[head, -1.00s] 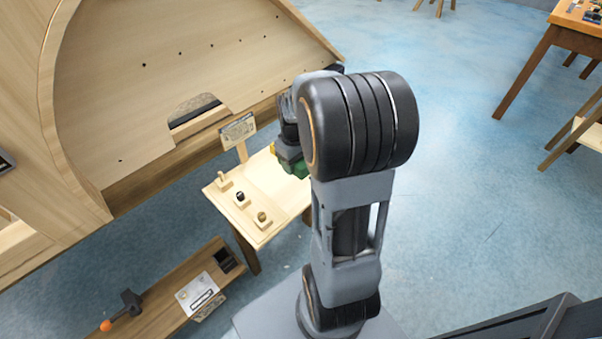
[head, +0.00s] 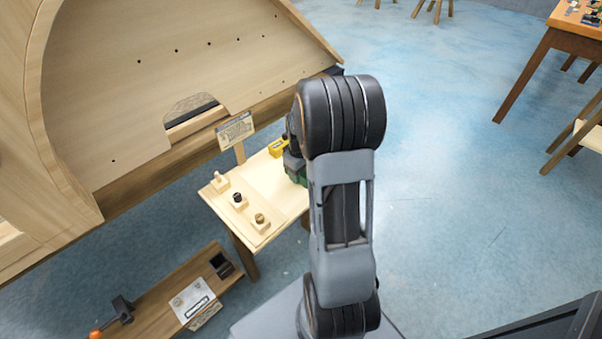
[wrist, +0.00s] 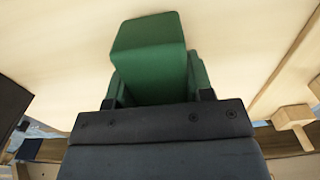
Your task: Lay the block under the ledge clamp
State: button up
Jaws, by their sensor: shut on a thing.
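A green block (wrist: 150,42) is between the jaws of my gripper (wrist: 158,92) in the wrist view. It stands out beyond the dark gripper body, over a pale wooden surface. In the head view my gripper (head: 293,158) is partly hidden behind my arm, with green (head: 296,171) showing at its lower end, above the small table. A dark fitting with an orange knob (head: 112,317), which looks like the ledge clamp, is on the low wooden ledge (head: 160,300) at the lower left. The gap under it cannot be made out.
The small table (head: 283,205) holds several small wooden pieces with knobs (head: 238,200), a sign on a post (head: 236,130) and a yellow thing (head: 278,148). A label plate (head: 196,302) and a dark box (head: 222,265) are on the ledge. A large wooden frame (head: 150,90) stands behind.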

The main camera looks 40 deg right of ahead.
jog(key=shift+f, duration=0.1)
jog(key=o, duration=1.1)
jog(key=shift+c, duration=0.2)
